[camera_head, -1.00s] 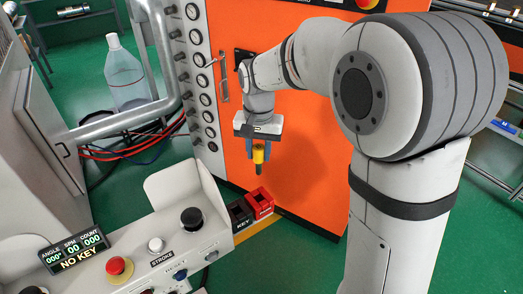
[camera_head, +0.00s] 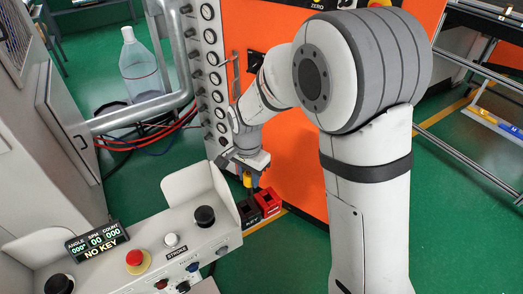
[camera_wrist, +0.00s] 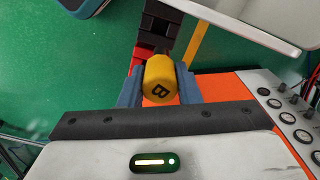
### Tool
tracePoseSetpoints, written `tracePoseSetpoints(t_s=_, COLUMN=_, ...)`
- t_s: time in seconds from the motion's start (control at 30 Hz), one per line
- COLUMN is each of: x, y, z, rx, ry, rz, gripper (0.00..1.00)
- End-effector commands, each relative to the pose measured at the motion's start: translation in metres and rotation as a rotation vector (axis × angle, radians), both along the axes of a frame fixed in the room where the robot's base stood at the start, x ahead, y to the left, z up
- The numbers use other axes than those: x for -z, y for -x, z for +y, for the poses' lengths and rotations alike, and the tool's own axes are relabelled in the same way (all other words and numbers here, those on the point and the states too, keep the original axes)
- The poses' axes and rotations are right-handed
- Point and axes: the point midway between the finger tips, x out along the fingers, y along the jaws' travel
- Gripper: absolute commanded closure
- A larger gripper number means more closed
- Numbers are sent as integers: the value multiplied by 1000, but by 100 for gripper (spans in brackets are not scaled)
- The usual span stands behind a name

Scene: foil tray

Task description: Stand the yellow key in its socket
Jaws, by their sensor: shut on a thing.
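The yellow key (camera_head: 247,181) is held between the blue fingers of my gripper (camera_head: 248,185), just above the socket blocks. In the wrist view the key (camera_wrist: 160,82) shows its round yellow end with a dark "B", between the two fingers (camera_wrist: 159,88). A black block (camera_head: 248,216) marked KEY stands beside a red block (camera_head: 270,202), below and beside the key. In the wrist view the black block (camera_wrist: 160,18) and part of the red block (camera_wrist: 144,50) lie beyond the key. The key's lower end is hidden there, and I cannot tell whether it touches a block.
The control console (camera_head: 160,240) stands close at the left of the socket, with a raised side guard. Its display (camera_head: 97,241) reads NO KEY. The orange cabinet (camera_head: 300,165) stands behind the gripper.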

Motion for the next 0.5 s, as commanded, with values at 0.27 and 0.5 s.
tracePoseSetpoints(t_s=0.27, x=17, y=15, z=13, rx=125, ry=1, rz=-1, gripper=94)
tracePoseSetpoints(t_s=0.5, x=26, y=15, z=13, rx=128, ry=0, rz=-1, gripper=94)
